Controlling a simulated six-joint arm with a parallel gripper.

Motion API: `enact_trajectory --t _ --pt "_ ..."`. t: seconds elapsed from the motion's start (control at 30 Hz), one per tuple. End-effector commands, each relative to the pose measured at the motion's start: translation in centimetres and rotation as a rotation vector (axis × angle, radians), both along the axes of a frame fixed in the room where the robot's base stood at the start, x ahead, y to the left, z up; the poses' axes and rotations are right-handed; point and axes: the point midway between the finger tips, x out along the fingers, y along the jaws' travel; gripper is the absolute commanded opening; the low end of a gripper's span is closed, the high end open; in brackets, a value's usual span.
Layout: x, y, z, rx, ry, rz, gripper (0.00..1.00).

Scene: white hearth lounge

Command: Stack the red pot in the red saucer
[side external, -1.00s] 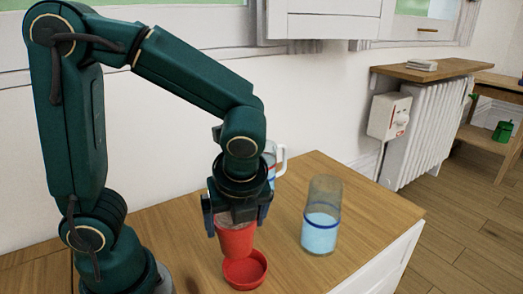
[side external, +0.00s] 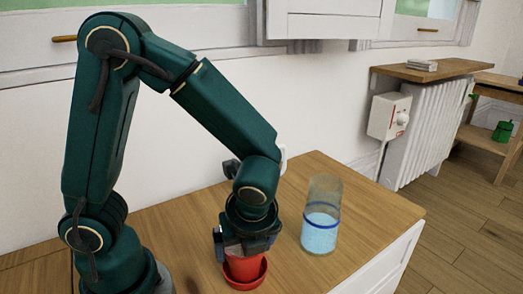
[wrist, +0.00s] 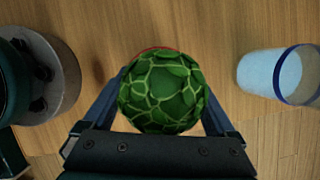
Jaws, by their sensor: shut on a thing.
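The red pot (side external: 243,268) is upright between the fingers of my gripper (side external: 244,246), which is shut on it. The red saucer (side external: 246,286) lies on the wooden top directly under the pot. The pot's lower part is inside the saucer's rim; I cannot tell whether its base touches the saucer floor. In the wrist view a round green plant-like top (wrist: 161,93) with pale lines fills the space between the fingers and hides most of the pot. A thin red edge shows just beyond it.
A clear glass (side external: 321,230) with pale blue contents and a blue band stands right of my gripper; it also shows in the wrist view (wrist: 268,75). A white handle (side external: 283,160) shows behind my arm. The front right of the wooden top (side external: 375,222) is clear.

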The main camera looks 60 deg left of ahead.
Motion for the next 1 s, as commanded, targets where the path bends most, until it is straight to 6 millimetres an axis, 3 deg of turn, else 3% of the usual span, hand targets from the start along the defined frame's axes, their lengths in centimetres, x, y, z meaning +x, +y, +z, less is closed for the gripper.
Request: enact_trajectory --t 0.13,0.17,0.57,1.0 --pt "0.0 0.0 -0.4 0.000 0.002 -0.001 0.00" --pt "0.0 0.0 -0.4 0.000 0.000 -0.001 1.00" --pt "0.1 -0.1 0.5 -0.001 -0.004 0.000 1.00" --pt "-0.7 -3.3 8.3 -0.004 -0.007 -0.003 1.00"
